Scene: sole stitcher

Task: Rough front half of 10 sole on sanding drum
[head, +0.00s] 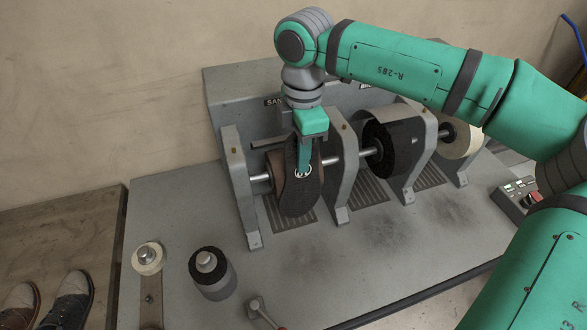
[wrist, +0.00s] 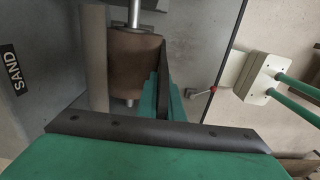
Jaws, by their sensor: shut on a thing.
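My gripper (head: 304,168) is shut on a dark sole (head: 301,195), which hangs upright in its jaws. A white ring mark shows on the sole at the fingertip. The brown sanding drum (head: 276,172) sits on its shaft just behind the sole, and the sole hides much of it. In the wrist view the drum (wrist: 135,58) stands beside the sole's thin dark edge (wrist: 164,68), next to my green fingers. The two look touching or almost so; I cannot tell which. The SAND label (wrist: 13,71) is at the left there.
Grey brackets (head: 240,185) flank the drum. A black brush wheel (head: 385,148) and cream wheel (head: 462,140) share the shaft to the right. A control box with a red button (head: 534,198) is at right.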

